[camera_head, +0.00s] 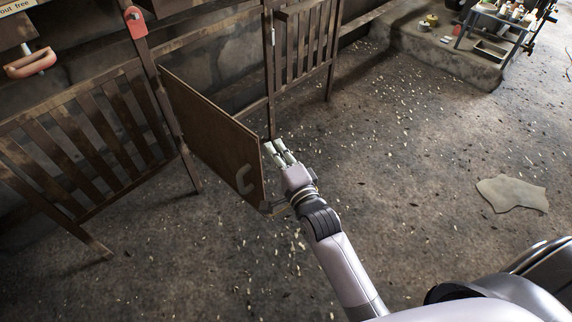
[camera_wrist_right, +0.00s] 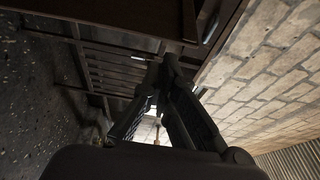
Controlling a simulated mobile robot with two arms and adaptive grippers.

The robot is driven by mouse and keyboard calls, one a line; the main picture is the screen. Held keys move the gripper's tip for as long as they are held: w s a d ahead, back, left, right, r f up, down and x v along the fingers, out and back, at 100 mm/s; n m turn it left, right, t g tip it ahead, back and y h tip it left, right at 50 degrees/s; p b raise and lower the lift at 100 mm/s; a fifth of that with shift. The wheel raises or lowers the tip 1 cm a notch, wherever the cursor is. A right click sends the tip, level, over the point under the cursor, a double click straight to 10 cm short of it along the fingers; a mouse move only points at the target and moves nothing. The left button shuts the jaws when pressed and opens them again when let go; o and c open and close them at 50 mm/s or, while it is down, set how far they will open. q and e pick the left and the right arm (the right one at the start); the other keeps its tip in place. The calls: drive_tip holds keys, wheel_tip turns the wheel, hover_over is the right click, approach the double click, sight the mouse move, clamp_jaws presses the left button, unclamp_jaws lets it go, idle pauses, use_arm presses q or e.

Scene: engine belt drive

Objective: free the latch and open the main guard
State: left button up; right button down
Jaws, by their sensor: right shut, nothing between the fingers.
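A red piece (camera_head: 136,22), perhaps the latch, sits at the top of that post. My right gripper (camera_head: 273,148) is just right of the panel's free edge, fingers shut and empty. The head view does not settle whether it touches the panel. The fingers also show in the right wrist view (camera_wrist_right: 163,78). My left gripper is not in view.
Slatted fence sections stand left (camera_head: 85,135) and behind (camera_head: 305,45) the panel. An orange-pink handled thing (camera_head: 30,64) is at upper left. A small table with bottles (camera_head: 495,28) stands far right. A pale flat piece (camera_head: 512,194) lies on the mostly clear, littered floor.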

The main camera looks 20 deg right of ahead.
drive_tip(key=s+d, duration=0.1)
drive_tip(key=s, duration=0.9)
drive_tip(key=shift+s, duration=0.15)
